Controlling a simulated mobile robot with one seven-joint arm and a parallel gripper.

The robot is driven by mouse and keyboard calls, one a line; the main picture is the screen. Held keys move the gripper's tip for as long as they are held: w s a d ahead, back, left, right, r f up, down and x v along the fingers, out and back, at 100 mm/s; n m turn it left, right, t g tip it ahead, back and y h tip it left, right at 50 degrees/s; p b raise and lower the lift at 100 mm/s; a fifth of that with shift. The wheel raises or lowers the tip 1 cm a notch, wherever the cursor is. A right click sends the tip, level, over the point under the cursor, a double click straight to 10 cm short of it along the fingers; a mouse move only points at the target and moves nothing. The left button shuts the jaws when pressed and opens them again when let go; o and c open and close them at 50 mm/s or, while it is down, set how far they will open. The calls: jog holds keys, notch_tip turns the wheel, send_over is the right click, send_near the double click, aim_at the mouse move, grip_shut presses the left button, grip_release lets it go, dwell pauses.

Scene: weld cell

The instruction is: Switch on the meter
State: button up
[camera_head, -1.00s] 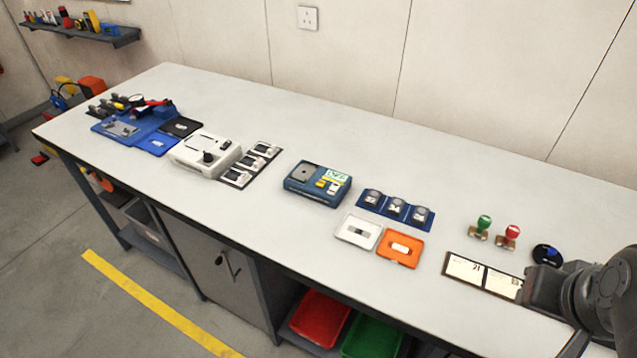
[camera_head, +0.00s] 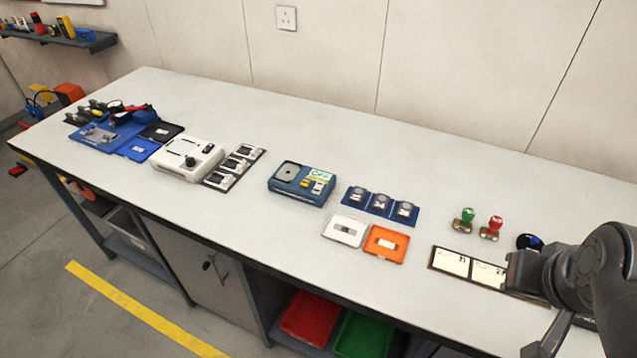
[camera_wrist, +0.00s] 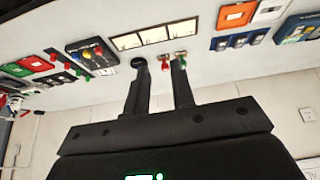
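I cannot tell for sure which device is the meter. A blue boxy device (camera_head: 290,190) with a pale green display, yellow keys and a grey plate stands mid-bench in the head view; part of it shows in the wrist view's top right (camera_wrist: 290,34). A white device (camera_head: 178,170) with a black knob stands left of it. Whether either is on is too small to tell. My gripper (camera_wrist: 158,62) shows in the wrist view with two dark fingers apart and nothing between them. It is far from both devices, with the bench beyond its fingertips.
A green stamp (camera_head: 466,216), a red stamp (camera_head: 494,224) and cards (camera_head: 451,262) lie near my arm. A white tray (camera_head: 340,241), an orange tray (camera_head: 378,254) and a blue weight tray (camera_head: 380,206) lie left of them. The bench's back strip is clear.

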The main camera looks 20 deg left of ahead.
jog(key=w+a+r+n, duration=0.1)
jog(key=w+a+n, duration=0.1)
jog(key=w+n, duration=0.1)
jog(key=w+a+r+n, duration=0.2)
jog(key=w+n, duration=0.1)
jog(key=w+a+r+n+g, duration=0.1)
jog(key=w+a+n, duration=0.1)
jog(key=w+n, duration=0.1)
jog(key=shift+w+a+r, duration=0.2)
jog(key=shift+a, duration=0.2)
grip_shut()
jog(key=w+a+f+n+g, duration=0.1)
jog(key=w+a+n, duration=0.7)
jog(key=a, duration=0.4)
jog(key=w+a+f+n+g, duration=0.1)
jog(key=w+a+f+n, duration=0.1)
jog(key=w+a+n, duration=0.7)
jog(key=s+a+f+n, duration=0.1)
jog(key=a+n, duration=0.3)
jog(key=a, duration=0.4)
jog(key=s+a+f+n+g, duration=0.1)
jog(key=a+f+n, duration=0.3)
jog(key=a, duration=0.4)
jog(key=shift+f+n, duration=0.35)
jog(key=shift+n, duration=0.45)
